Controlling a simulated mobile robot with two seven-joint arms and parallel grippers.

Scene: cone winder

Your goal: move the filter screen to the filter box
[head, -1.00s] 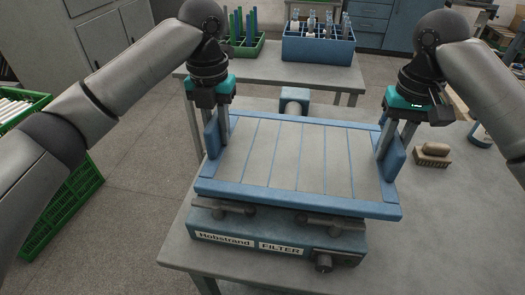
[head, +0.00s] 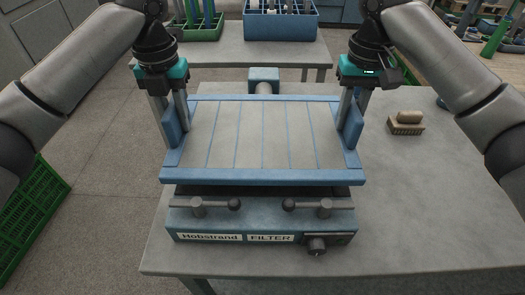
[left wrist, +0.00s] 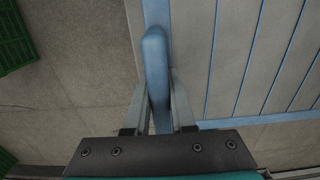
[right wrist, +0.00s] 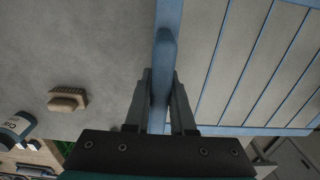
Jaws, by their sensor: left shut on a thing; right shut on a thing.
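The filter screen (head: 265,136) is a grey panel with a blue frame and thin blue ribs. My left gripper (head: 172,132) is shut on the blue handle at its left end; that handle also shows in the left wrist view (left wrist: 156,65). My right gripper (head: 352,125) is shut on the handle at its right end, also in the right wrist view (right wrist: 163,65). The screen looks level, above the blue filter box (head: 200,224) labelled "Hobstrand FILTER". A dark gap shows between the screen's front edge and the box. The screen hides most of the box's top.
Two dark clamp levers (head: 212,206) and a knob (head: 316,244) are on the box's front. A wooden brush (head: 406,122) lies on the grey table (head: 430,200) to the right. A green crate (head: 30,215) stands on the floor at left. A second table (head: 265,52) is behind.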

